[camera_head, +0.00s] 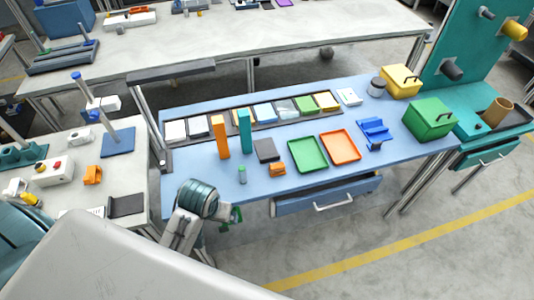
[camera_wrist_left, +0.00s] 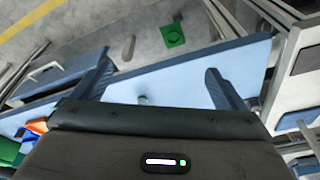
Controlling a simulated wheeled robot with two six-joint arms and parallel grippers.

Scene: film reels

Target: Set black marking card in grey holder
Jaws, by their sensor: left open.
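A flat, dark square piece (camera_head: 266,150) lies on the blue table, right of the teal upright block. It may be the black marking card, but it is too small to tell. A long dark grey rack (camera_head: 259,126) holding several coloured and white cards runs along the table's back; I cannot tell whether it is the grey holder. My left gripper's fingers (camera_wrist_left: 157,66) are apart and empty in the left wrist view, around the table's front edge. A small greenish cylinder (camera_wrist_left: 143,99) shows between them, apart from both. My right gripper is not in view.
Orange (camera_head: 220,137) and teal (camera_head: 245,131) blocks stand upright near the rack. A green tray (camera_head: 308,153), an orange tray (camera_head: 341,147) and a blue stand (camera_head: 375,131) lie to the right. A green box (camera_head: 429,117) stands at the right end.

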